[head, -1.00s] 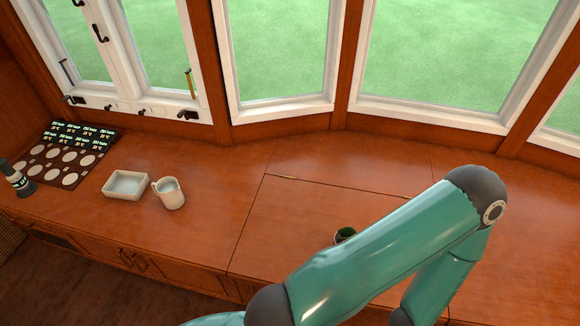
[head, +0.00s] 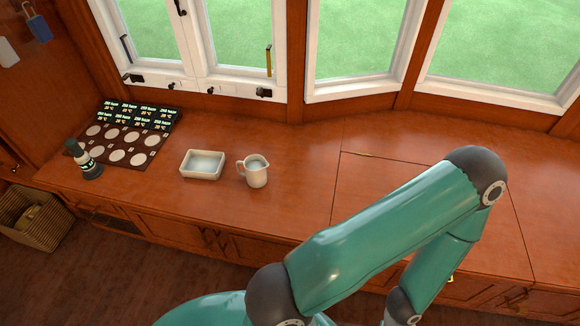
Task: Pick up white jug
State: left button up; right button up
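The white jug (head: 257,176) stands upright on the wooden counter, left of the picture's middle. Its handle points left, toward a white rectangular dish, and its open top shows a pale inside. Nothing is touching the jug. A teal arm of mine with dark joints covers the lower middle and right of the head view, to the right of the jug and nearer to me. Neither of my grippers shows in the view.
The white dish (head: 202,165) sits just left of the jug. Farther left are a dark board with pale discs (head: 121,140) and a dark bottle with a pale label (head: 84,160). A wicker basket (head: 36,219) stands on the floor. The counter (head: 300,160) right of the jug is clear.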

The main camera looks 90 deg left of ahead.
aim_at(255, 166)
jog(key=u, duration=0.05)
jog(key=k, duration=0.5)
jog(key=z, duration=1.1)
jog(key=i, duration=0.1)
jog(key=u, duration=3.15)
jog(key=i, duration=0.75)
jog(key=z, duration=0.25)
